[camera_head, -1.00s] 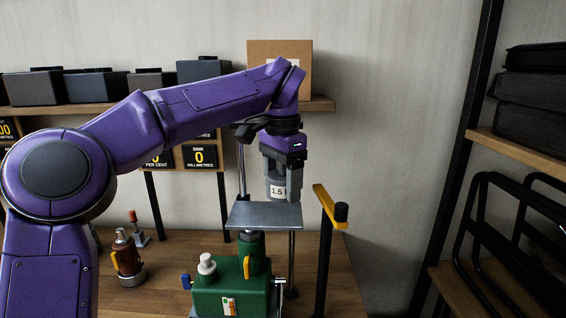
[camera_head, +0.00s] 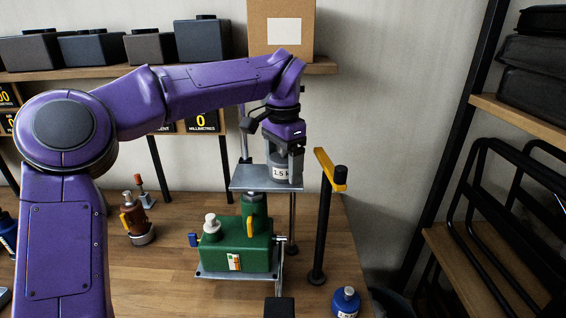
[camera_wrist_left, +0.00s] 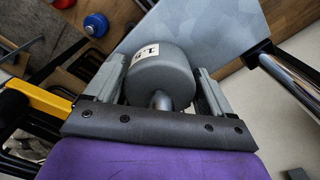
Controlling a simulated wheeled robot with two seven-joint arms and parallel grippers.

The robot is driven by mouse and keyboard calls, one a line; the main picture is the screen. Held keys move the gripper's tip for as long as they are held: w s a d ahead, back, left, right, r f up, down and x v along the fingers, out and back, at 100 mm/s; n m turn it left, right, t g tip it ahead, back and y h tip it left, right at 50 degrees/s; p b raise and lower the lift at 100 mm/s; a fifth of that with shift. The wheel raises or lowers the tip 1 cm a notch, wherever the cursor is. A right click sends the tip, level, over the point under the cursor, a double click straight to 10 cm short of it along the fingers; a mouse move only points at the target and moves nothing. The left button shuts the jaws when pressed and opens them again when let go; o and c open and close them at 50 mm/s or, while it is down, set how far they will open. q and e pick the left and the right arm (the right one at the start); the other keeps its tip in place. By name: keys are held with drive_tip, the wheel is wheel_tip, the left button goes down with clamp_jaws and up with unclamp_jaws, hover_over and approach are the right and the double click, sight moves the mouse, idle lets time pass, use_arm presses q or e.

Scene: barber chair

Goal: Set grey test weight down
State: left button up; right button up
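The grey test weight (camera_head: 280,169) is a cylinder with a white label reading about 1.5. My left gripper (camera_head: 282,158) points down with its fingers on either side of it. In the left wrist view the fingers flank the weight (camera_wrist_left: 160,76) closely, with its knob towards the palm. The weight is over the right part of the flat grey plate (camera_head: 248,180), at or very near its surface; I cannot tell whether it touches. The plate stands on the green jack-like device (camera_head: 235,248). My right gripper is not in view.
A yellow-topped black post (camera_head: 322,220) stands close right of the plate, and a metal rod behind it. A brown bottle (camera_head: 132,215) is left on the wooden bench, a blue one (camera_head: 346,302) at the front right. A cardboard box (camera_head: 280,28) sits on the shelf behind.

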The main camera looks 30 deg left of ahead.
use_arm(q)
drive_tip(key=shift+s, duration=0.1)
drive_tip(key=shift+r, duration=0.55)
wheel_tip(320, 180, up, 11)
drive_tip(key=shift+r, duration=0.15)
